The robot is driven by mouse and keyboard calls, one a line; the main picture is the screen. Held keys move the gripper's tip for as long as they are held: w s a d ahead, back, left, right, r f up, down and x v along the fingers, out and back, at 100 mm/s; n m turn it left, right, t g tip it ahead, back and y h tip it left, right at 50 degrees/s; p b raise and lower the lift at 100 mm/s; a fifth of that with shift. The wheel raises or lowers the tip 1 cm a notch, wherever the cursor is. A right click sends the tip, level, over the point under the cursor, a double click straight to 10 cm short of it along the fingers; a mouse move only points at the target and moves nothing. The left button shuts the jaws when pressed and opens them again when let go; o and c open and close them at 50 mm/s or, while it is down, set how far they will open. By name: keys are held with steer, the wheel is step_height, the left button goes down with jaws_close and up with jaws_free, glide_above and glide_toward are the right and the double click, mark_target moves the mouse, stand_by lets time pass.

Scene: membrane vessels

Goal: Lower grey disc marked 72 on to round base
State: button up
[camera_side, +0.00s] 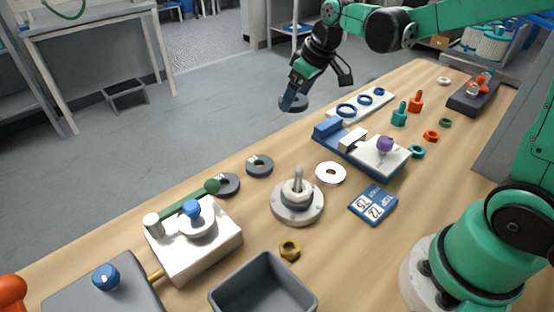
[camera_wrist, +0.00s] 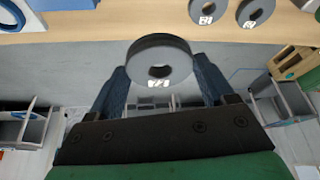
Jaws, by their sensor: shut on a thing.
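My gripper (camera_side: 292,98) is shut on a grey disc (camera_side: 303,104), held in the air beyond the table's far edge. In the wrist view the disc (camera_wrist: 160,47) sits between the two blue fingers of my gripper (camera_wrist: 160,66). It has a centre hole and a small white label, too blurred to read for certain. The round base (camera_side: 283,212) stands mid-table with an upright post and a pale nut-like collar around it. It is nearer the side camera than my gripper, well apart from the disc. The base is not visible in the wrist view.
Two other grey discs (camera_side: 260,164) (camera_side: 228,184) lie on the table left of the base. A white ring (camera_side: 331,173), a blue card (camera_side: 373,204) with numbers, a brass nut (camera_side: 289,249) and a grey bin (camera_side: 262,287) surround the base. A blue-and-white fixture (camera_side: 378,158) stands behind.

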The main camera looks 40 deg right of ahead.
step_height(320, 180, up, 11)
steer(key=s+a+f+n+y, duration=0.2)
steer(key=s+a+f+n, duration=0.3)
steer(key=s+a+f, duration=0.5)
steer(key=shift+g, duration=0.4)
steer(key=shift+s+d+f, duration=0.15)
steer(key=shift+s+f, duration=0.05)
steer(key=shift+f, duration=1.05)
steer(key=shift+s+d+f, duration=0.1)
steer(key=shift+s+f, duration=0.05)
steer(key=shift+f, duration=1.05)
steer(key=shift+s+d+f, duration=0.15)
steer(key=shift+s+f, duration=0.05)
steer(key=shift+f, duration=1.05)
steer(key=o, duration=1.2)
steer(key=shift+c, duration=0.2)
steer(key=shift+r, duration=0.1)
steer(key=shift+v, duration=2.7)
